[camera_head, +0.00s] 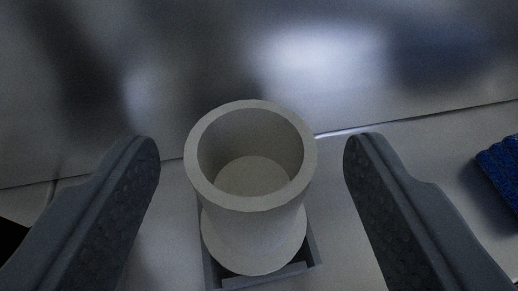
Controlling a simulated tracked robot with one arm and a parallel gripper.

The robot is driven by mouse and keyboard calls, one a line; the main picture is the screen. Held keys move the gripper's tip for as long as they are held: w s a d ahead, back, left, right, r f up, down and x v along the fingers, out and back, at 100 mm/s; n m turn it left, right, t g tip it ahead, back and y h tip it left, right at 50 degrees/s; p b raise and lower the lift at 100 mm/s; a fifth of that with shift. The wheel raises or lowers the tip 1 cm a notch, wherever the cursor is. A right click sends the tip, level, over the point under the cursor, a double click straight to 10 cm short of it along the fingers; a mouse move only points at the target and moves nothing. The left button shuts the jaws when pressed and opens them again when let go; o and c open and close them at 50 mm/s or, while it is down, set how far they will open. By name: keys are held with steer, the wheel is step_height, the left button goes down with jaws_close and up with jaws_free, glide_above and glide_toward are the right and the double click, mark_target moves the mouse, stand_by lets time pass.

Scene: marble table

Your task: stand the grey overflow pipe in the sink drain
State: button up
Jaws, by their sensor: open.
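A light grey hollow pipe (255,235) stands upright in the middle of the camera view, its open round top facing me. The lower end of the pipe sits within or over a dark grey square-edged frame (262,279); I cannot tell whether this is the sink drain. My gripper (252,160) is open, with one dark finger on each side of the pipe. Both fingers are clear of the pipe, with a gap on each side.
A shiny metal wall (330,60) rises behind the pipe. A blue textured object (502,170) lies at the right edge. A dark patch shows at the lower left. Light surface lies around the pipe.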

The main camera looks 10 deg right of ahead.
steer(key=shift+x, duration=1.15)
steer(key=c, duration=1.1)
